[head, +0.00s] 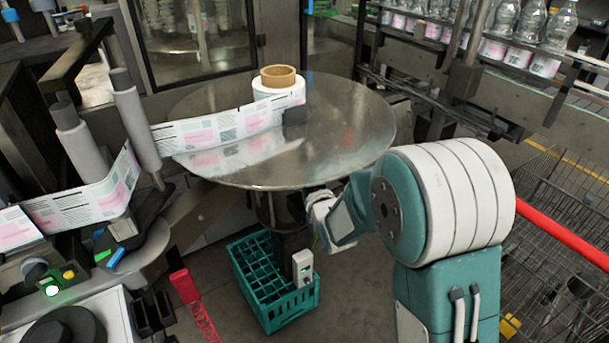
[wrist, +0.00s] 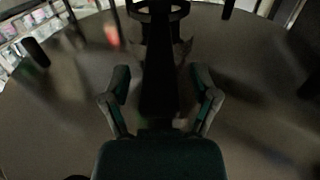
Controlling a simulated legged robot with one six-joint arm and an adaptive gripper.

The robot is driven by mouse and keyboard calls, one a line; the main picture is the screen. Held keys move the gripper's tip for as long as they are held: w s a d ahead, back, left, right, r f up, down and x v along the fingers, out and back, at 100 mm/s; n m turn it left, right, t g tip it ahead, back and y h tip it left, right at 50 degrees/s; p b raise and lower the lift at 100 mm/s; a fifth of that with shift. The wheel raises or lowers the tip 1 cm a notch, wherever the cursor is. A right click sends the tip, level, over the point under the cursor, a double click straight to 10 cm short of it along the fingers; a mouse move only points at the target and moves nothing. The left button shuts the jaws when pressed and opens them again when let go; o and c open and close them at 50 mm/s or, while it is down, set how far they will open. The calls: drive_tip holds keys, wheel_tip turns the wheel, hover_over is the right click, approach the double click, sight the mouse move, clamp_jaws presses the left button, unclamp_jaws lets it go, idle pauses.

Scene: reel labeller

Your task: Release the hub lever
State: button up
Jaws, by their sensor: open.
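The round metal reel disc (head: 350,130) carries a white label roll (head: 278,97) with a brown cardboard core (head: 278,76) on top. A dark hub column (head: 268,210) stands under the disc. I cannot make out the hub lever for certain in the head view. My wrist reaches under the disc's front edge there, and my fingers are hidden. In the dim wrist view my gripper (wrist: 160,92) is open, its two fingers apart. A dark upright bar (wrist: 160,65) shows between and beyond the fingers. I cannot tell whether it is the lever or whether anything touches it.
A teal crate (head: 292,312) stands on the floor below the disc, with a small grey box (head: 302,268) at its edge. The label web (head: 215,132) runs left past rollers (head: 138,125). A red rail (head: 565,233) and wire carts (head: 560,275) are at right.

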clamp_jaws()
drive_tip(key=shift+a, duration=0.1)
drive_tip(key=a+m+h, duration=0.1)
drive_tip(key=a+h, duration=0.1)
drive_tip(key=s+a+m+t+h, duration=0.1)
drive_tip(key=a, duration=0.1)
drive_tip(key=shift+s+a+r+m+h, duration=0.1)
drive_tip(key=shift+m+h, duration=0.2)
drive_tip(key=shift+h, duration=0.1)
